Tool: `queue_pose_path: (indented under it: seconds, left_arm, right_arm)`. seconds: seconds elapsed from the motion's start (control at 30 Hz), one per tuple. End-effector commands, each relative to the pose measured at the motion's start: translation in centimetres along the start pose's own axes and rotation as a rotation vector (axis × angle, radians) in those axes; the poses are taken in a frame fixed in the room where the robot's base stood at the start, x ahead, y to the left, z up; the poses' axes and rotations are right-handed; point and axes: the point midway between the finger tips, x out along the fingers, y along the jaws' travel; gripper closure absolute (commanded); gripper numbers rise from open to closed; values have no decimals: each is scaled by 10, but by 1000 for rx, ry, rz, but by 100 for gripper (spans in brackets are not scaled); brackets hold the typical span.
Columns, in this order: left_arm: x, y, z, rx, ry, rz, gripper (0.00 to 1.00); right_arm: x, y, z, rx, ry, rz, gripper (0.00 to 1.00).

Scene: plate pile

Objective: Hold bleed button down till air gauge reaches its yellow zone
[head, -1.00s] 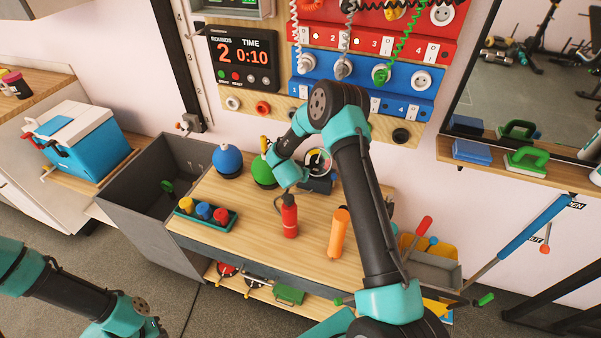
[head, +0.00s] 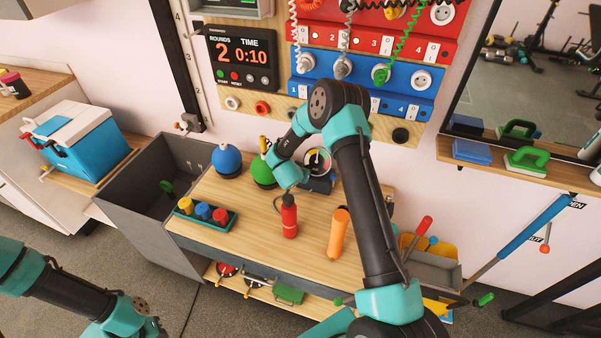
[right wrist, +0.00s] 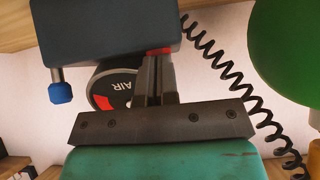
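The air gauge (head: 318,160) stands on a dark box (head: 321,185) at the back of the wooden bench. In the right wrist view, part of the gauge (right wrist: 116,88) shows with AIR lettering, partly cut off by my fingers and the box (right wrist: 105,25). The needle's reading is too small to tell. My right gripper (right wrist: 160,58) has its fingers together, their tips at a small red part (right wrist: 159,51), likely the bleed button, at the box's edge. Whether it is pressed in cannot be told. My left arm is low at the left; its gripper is out of view.
A green kettlebell-like item (head: 262,172) and a blue one (head: 227,160) stand beside my right wrist. A red bottle (head: 289,217), an orange bottle (head: 338,234) and a tray of capped items (head: 232,226) are in front. A coiled black cord (right wrist: 222,68) hangs nearby.

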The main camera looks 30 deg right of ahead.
Motion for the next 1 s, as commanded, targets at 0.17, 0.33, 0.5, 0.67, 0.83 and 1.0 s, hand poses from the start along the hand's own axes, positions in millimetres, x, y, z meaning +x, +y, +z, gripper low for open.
queue_pose_path:
  seconds: [0.17,0.33,0.5,0.67,0.83,1.0]
  left_arm:
    - [0,0,0,0,0,0,100]
    - [0,0,0,0,0,0,100]
    - [0,0,0,0,0,0,100]
    - [0,0,0,0,0,0,100]
    - [0,0,0,0,0,0,100]
    - [0,0,0,0,0,0,100]
  right_arm:
    - [-23,0,7,-7,-11,1,100]
    - [-50,-4,2,-6,-1,-3,100]
    - [-71,-5,0,-4,5,-4,100]
    - [-80,-6,-1,-2,8,-4,100]
    - [-81,-6,-2,-2,9,-4,100]
    - [-81,-6,-2,-2,9,-4,100]
